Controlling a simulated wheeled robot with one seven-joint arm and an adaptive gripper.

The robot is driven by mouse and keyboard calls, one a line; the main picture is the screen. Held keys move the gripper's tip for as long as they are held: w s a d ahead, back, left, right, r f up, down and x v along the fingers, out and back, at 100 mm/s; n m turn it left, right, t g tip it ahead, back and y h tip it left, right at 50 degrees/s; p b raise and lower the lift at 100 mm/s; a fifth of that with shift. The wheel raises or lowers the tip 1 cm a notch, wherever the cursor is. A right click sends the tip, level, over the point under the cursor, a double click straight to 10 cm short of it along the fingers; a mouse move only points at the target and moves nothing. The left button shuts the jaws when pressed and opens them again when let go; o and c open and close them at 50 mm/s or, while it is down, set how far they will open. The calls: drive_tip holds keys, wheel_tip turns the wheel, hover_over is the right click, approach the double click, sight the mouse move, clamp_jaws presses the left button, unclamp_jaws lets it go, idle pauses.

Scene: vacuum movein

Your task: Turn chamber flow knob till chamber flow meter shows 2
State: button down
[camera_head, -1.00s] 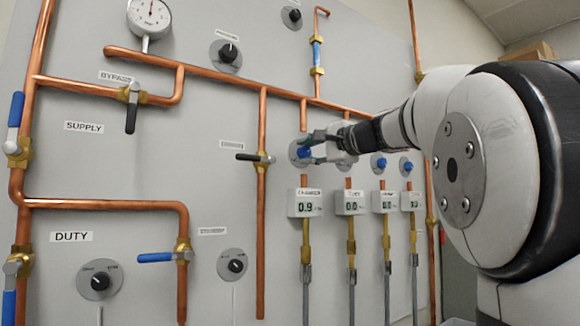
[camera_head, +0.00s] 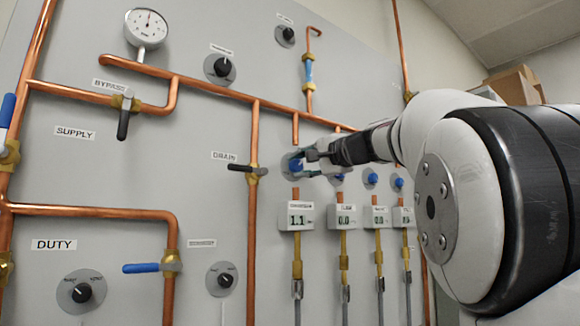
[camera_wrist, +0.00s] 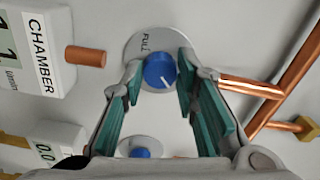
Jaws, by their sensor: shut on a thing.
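The chamber flow knob is a blue knob (camera_wrist: 160,71) on a grey round plate; in the head view the blue knob (camera_head: 296,165) sits above the leftmost meter. My gripper (camera_wrist: 157,80) has its teal-padded fingers on either side of this knob, shut on it near the fingertips. In the head view my gripper (camera_head: 305,160) reaches the knob from the right and partly hides its plate. The chamber flow meter (camera_head: 297,216) is a white box reading 1.1. In the wrist view the meter (camera_wrist: 35,45) is labelled CHAMBER and partly cut off at the left.
Several similar meters, such as one reading 0.0 (camera_head: 343,217), stand in a row to the right with blue knobs above them. A second blue knob (camera_wrist: 140,153) lies just below my fingers in the wrist view. Copper pipes (camera_wrist: 290,80) run close by.

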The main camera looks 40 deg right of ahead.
drive_tip(key=c, duration=1.2)
unclamp_jaws()
drive_tip(key=shift+f, duration=0.1)
drive_tip(key=shift+c, duration=0.2)
drive_tip(key=s, duration=1.2)
drive_tip(key=shift+d, duration=0.15)
